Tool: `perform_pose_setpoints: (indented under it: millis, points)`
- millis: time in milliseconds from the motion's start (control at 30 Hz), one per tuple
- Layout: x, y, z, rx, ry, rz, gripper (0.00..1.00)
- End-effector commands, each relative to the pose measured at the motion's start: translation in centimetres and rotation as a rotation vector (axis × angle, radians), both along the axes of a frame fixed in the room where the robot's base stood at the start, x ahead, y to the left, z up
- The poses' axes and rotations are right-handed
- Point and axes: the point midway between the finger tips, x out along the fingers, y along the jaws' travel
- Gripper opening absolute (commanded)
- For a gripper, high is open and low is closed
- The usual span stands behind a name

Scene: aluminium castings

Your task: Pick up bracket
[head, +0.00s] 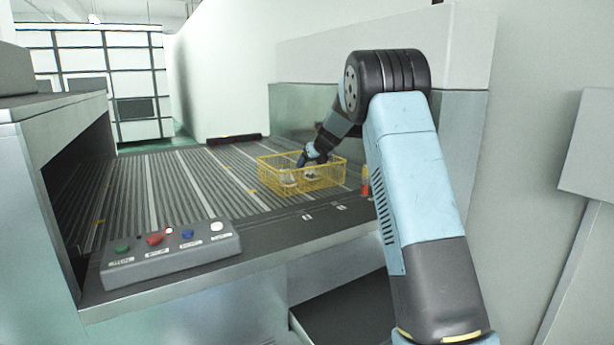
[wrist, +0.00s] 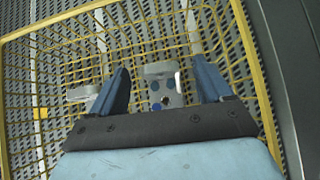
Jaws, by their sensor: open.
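A yellow wire basket (head: 325,183) stands on the slatted conveyor; its rim frames the wrist view (wrist: 254,68). A grey metal piece with holes and a raised plate, seemingly the bracket (wrist: 166,92), lies on the basket floor. My gripper (wrist: 160,72) is open above it, with one blue finger on each side of the piece. The fingers look apart from it, and my gripper's body hides its near end. A second light grey piece (wrist: 82,93) lies left of the left finger. In the head view my gripper (head: 310,160) reaches down into the basket.
The basket walls surround my gripper closely. A control box with coloured buttons (head: 170,256) sits at the conveyor's front edge. A small orange object (head: 365,182) stands right of the basket. The conveyor left of the basket (head: 165,185) is clear.

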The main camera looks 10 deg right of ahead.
Motion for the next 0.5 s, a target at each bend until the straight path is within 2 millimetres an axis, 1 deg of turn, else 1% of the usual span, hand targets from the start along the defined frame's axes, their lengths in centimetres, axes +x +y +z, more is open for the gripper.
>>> perform_pose_setpoints:
  millis: [200,300,500]
  points:
    - [2.2,0.7,-1.9,-0.001,0.002,0.0,0.79]
    - [2.9,0.9,-2.4,-0.001,0.0,-0.001,0.79]
    - [3.1,1.0,-2.6,0.0,-0.001,-0.001,0.79]
